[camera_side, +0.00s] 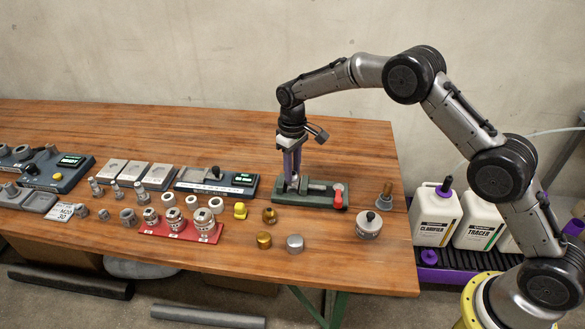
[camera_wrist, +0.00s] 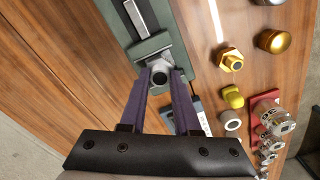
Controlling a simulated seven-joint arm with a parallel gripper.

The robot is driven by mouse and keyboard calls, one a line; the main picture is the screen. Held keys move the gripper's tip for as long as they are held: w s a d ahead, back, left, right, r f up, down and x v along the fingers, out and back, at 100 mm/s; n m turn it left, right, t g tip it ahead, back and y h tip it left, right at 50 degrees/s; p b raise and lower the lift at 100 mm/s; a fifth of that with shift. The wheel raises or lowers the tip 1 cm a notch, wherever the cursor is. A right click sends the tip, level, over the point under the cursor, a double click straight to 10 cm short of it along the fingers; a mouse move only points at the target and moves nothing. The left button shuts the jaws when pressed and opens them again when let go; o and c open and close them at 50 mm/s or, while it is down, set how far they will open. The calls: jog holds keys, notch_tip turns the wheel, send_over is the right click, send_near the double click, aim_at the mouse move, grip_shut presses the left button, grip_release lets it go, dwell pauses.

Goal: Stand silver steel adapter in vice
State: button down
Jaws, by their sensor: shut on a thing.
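The vice (camera_side: 328,190) has a green base and a red handle and lies on the wooden table in the side view. Its green base and grey jaw parts also show in the wrist view (camera_wrist: 150,46). My gripper (camera_side: 291,184) points down at the left end of the vice. In the wrist view its purple fingers (camera_wrist: 161,80) are shut on the silver steel adapter (camera_wrist: 159,76), a grey ring-like piece with a dark opening. The adapter is at the near end of the vice. I cannot tell whether it touches the jaws. In the side view the fingers mostly hide it.
Brass fittings (camera_side: 264,240), a silver cap (camera_side: 295,243) and a yellow elbow (camera_side: 240,210) stand in front of the vice. A red tray (camera_side: 150,234) with several fittings is to the left. A round grey part (camera_side: 369,225) stands to the right. The table behind is clear.

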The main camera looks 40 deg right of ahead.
jog(key=shift+f, duration=0.4)
dwell(0.8)
jog(key=c, duration=0.6)
grip_release()
jog(key=shift+o, duration=0.5)
jog(key=shift+f, duration=0.1)
jog(key=shift+o, duration=0.5)
jog(key=shift+r, duration=3.55)
jog(key=shift+d+r, duration=0.1)
